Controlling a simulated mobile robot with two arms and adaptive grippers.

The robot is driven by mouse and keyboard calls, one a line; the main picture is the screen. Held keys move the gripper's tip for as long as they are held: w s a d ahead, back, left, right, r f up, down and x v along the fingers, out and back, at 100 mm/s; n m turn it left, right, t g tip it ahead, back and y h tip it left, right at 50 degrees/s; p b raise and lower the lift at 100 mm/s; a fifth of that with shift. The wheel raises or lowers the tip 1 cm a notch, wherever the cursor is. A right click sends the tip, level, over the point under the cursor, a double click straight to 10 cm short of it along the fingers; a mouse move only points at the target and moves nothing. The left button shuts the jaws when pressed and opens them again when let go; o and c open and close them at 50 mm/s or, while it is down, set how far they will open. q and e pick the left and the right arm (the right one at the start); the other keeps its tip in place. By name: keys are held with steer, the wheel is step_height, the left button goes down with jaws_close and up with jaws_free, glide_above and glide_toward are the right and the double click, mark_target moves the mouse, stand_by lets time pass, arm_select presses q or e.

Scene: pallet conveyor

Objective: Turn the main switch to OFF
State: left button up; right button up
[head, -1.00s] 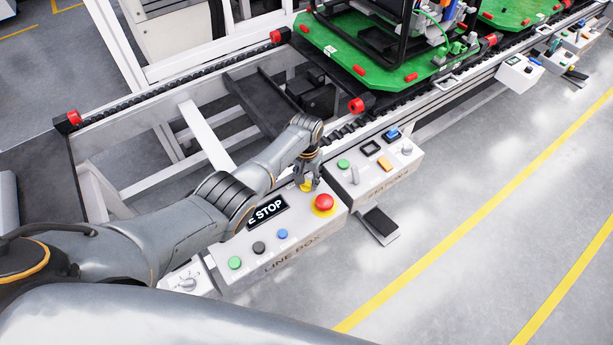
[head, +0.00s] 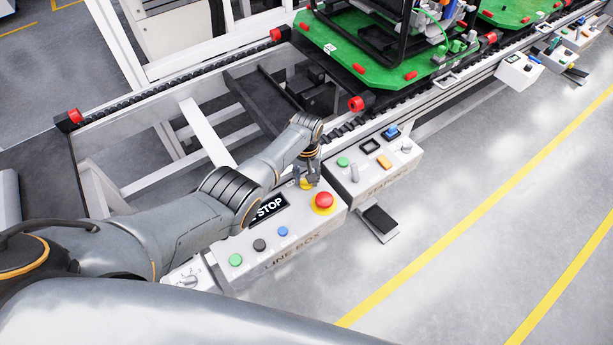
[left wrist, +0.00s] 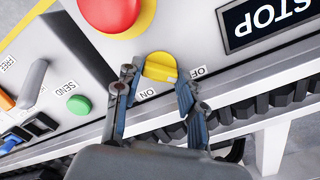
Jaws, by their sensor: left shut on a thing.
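The main switch is a yellow knob (left wrist: 160,68) on the top of the line box (head: 268,264). It also shows in the head view (head: 306,185), partly hidden by my gripper. In the left wrist view an OFF label (left wrist: 198,72) is to its right and an ON label (left wrist: 147,94) is below it. The knob's grip bar lies across, slightly tilted; I cannot tell which label it points to. My left gripper (left wrist: 157,78) reaches down from above with one finger on each side of the knob and is shut on it. My right gripper is not in view.
A red emergency button (head: 323,200) stands close beside the knob. A black display (head: 268,210) reads STOP. Green, black and blue buttons sit along the box's front. A station box (head: 373,170) with a lever and buttons is at the right. The conveyor runs behind.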

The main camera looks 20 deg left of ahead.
arm_select(q)
steer(key=shift+s, duration=0.1)
steer(key=o, duration=1.2)
steer(key=shift+c, duration=0.2)
steer(key=shift+r, duration=0.55)
step_height(320, 180, up, 11)
steer(key=shift+f, duration=0.1)
